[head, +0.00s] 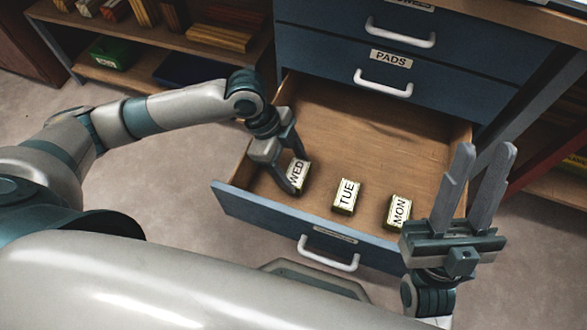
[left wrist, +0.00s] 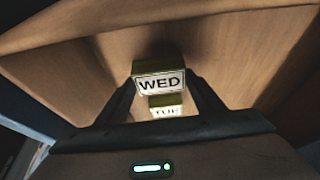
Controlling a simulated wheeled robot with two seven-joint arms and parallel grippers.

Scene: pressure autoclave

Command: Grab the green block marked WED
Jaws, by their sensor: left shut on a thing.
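The green block marked WED (head: 300,174) is in the open drawer, the leftmost of three labelled blocks in the head view. My left gripper (head: 292,170) reaches down into the drawer and is shut on this block. In the left wrist view the WED block (left wrist: 159,82) sits between the two fingertips, its white label facing the camera. Its underside is hidden, so I cannot tell whether it touches the drawer floor. My right gripper (head: 473,185) is open and empty, fingers pointing up, over the drawer's right front corner.
The TUE block (head: 346,196) and the MON block (head: 398,211) lie to the right in the same drawer (head: 390,140). The closed PADS drawer (head: 440,88) is above. Low shelves (head: 130,75) stand at the back left. The drawer's back is empty.

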